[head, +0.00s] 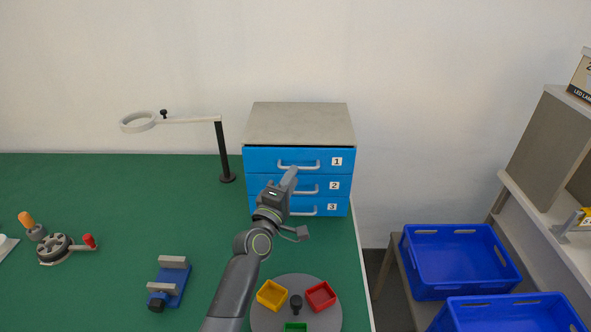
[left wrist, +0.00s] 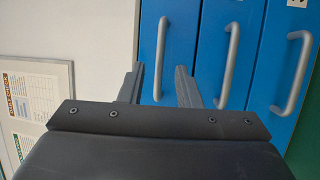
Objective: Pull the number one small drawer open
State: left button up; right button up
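The blue drawer unit (head: 300,124) with a grey top stands at the back of the green table. Its top drawer, number one (head: 255,160), has a pale bar handle (head: 298,166). A thin dark line runs along that drawer's top edge; I cannot tell if it is slightly out. My left gripper (head: 290,174) is in front of the unit, just below this handle in the head view. In the left wrist view the unit looks turned sideways. There my left gripper (left wrist: 160,77) is open, with the number one handle (left wrist: 161,58) showing between its fingers; contact is unclear. My right gripper is out of view.
Drawers two (head: 263,187) and three (head: 262,206) are below, both seemingly shut. A magnifier lamp (head: 224,150) stands left of the unit. A round tray (head: 268,320) with small coloured bins is in front. Blue crates (head: 455,228) stand at the right.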

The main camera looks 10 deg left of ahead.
pick_arm(q)
jog(key=shift+x, duration=1.55)
grip_shut()
